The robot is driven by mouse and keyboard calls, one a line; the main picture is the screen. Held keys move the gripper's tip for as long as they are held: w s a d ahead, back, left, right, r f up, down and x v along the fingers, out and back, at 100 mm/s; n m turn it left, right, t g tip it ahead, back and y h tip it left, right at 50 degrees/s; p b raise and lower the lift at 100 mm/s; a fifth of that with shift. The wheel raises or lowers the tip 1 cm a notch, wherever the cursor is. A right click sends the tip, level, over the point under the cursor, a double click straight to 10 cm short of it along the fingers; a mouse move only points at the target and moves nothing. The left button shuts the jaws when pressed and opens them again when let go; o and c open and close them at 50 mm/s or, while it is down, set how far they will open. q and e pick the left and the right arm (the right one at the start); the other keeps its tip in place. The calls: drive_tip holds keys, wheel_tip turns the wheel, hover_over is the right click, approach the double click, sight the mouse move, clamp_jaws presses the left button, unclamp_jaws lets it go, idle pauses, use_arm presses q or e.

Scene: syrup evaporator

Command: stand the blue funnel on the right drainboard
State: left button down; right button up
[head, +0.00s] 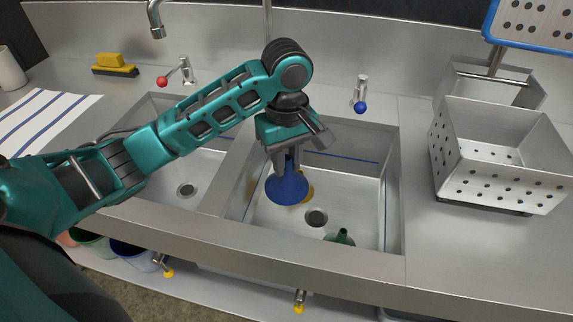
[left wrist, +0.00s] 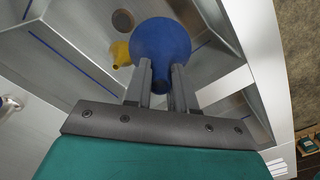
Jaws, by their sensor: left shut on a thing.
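The blue funnel (head: 287,188) is held by my left gripper (head: 286,162) over the right sink basin, wide mouth down and narrow stem up between the fingers. In the left wrist view the funnel (left wrist: 161,45) sits at the fingertips of the gripper (left wrist: 161,75), which is shut on its stem. The right drainboard (head: 460,250) is the bare steel to the right of the basin. My right gripper is not in view.
A yellow funnel (left wrist: 121,53) lies in the basin, mostly hidden behind the blue one in the head view. A green funnel (head: 341,237) is near the basin's front. A perforated steel bin (head: 497,160) stands at the back of the drainboard; its front is clear.

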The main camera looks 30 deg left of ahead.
use_arm(q)
drive_tip(key=shift+r, duration=2.85)
